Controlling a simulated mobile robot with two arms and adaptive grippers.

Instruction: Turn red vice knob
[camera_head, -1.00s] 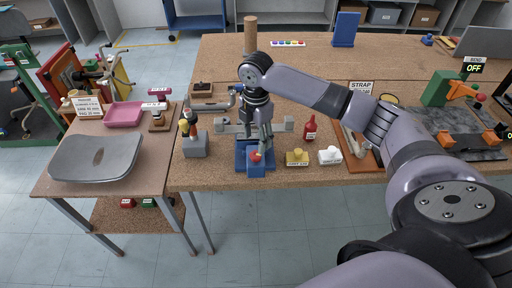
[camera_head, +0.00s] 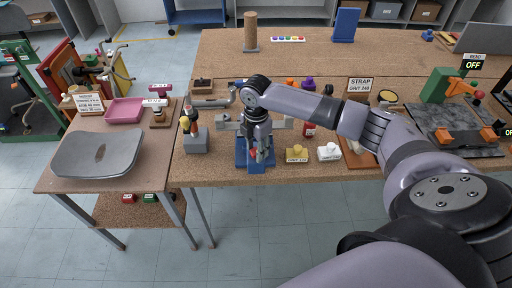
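The blue vice (camera_head: 242,159) stands near the front edge of the wooden table. Its red knob (camera_head: 253,153) is at the front of the vice and is partly hidden by my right gripper. My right gripper (camera_head: 258,155) points down with its fingers at the knob. The fingers are too small and overlapped to tell whether they are closed on it. My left gripper is not in view.
A yellow block (camera_head: 297,154) and a white block (camera_head: 329,152) sit to the right of the vice. A red bottle (camera_head: 310,129) is behind them, partly covered by my arm. A grey tool holder (camera_head: 196,143) stands to the left.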

